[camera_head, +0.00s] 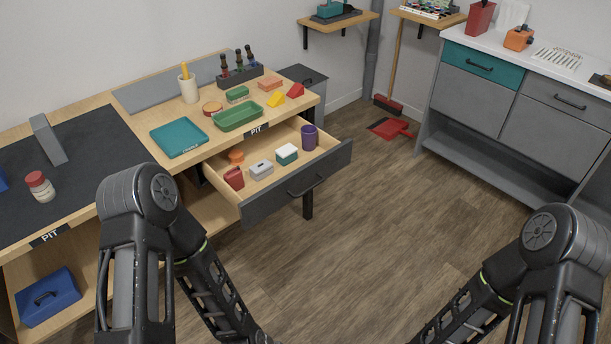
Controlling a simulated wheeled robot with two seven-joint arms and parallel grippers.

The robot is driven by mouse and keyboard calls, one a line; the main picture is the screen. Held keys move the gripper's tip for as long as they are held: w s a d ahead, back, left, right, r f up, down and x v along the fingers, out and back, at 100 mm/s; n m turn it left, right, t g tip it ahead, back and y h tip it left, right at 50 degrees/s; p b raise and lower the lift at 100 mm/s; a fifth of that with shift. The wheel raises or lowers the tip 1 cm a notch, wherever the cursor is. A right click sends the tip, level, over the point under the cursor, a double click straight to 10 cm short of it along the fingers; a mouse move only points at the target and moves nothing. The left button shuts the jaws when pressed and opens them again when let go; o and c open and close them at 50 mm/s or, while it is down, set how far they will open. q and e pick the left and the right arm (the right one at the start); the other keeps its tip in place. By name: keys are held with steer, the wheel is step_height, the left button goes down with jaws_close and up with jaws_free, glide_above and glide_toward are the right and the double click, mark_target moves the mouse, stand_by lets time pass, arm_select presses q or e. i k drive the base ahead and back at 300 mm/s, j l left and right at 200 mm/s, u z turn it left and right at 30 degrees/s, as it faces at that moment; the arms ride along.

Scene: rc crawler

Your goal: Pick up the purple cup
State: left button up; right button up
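The purple cup (309,138) stands upright in the right part of an open drawer (268,204) under the wooden workbench. In the same drawer are a red item (234,178), a small orange item (236,157), a grey box (261,170) and a teal box with a white top (287,154). My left arm comes in at the lower left and my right arm at the lower right, both well short of the drawer. Neither gripper shows; both are below the bottom edge of the picture.
The drawer juts out with its dark front and handle (306,186) facing the open floor (350,240). A teal tray (179,138) and a green tray (239,117) lie on the bench above. A grey cabinet (477,90) stands at the right. A red dustpan (390,128) lies on the floor behind.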

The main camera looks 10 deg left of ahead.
mark_target(308, 132)
steer(key=i+j, duration=1)
steer(key=z, duration=1.35)
